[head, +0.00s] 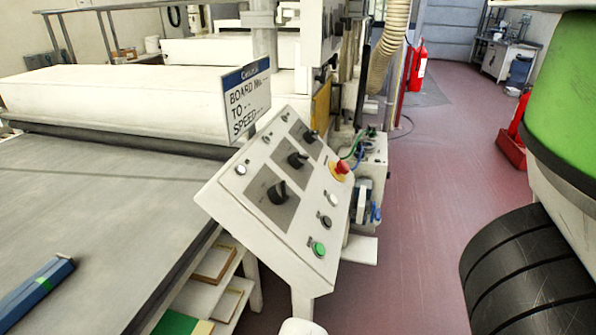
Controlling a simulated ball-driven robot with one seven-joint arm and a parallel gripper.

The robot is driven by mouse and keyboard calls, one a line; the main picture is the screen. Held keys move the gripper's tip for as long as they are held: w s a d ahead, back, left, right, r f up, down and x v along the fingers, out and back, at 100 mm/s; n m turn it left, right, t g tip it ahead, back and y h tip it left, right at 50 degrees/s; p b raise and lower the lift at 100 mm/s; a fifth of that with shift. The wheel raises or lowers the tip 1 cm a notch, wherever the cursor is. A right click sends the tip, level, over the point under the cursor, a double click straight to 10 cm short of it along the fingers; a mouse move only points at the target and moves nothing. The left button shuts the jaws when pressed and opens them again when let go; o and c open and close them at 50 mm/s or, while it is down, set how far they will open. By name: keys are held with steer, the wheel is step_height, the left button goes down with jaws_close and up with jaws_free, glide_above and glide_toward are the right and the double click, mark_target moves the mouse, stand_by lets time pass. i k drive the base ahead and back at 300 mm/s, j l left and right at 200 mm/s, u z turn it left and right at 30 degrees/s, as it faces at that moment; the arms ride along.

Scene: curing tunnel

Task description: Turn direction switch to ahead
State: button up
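A sloped white control panel (285,195) stands in the middle of the head view, beside the conveyor. Three black rotary switches sit on dark plates in a diagonal row: a near one (277,191), a middle one (297,159) and a far one (310,136). Their labels are too small to read, so I cannot tell which is the direction switch or what its positions are. The near knob's pointer leans up and to the right. My gripper is not in view.
A red emergency button (341,168) and a green button (318,248) share the panel. A sign (247,98) stands behind it. The grey belt (95,205) carries a blue bar (38,287). Reddish floor (425,230) is clear right of the panel. A large green body (560,110) blocks the right edge.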

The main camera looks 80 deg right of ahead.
mark_target(297, 159)
steer(key=k+l+z, duration=0.6)
steer(key=k+l, duration=0.25)
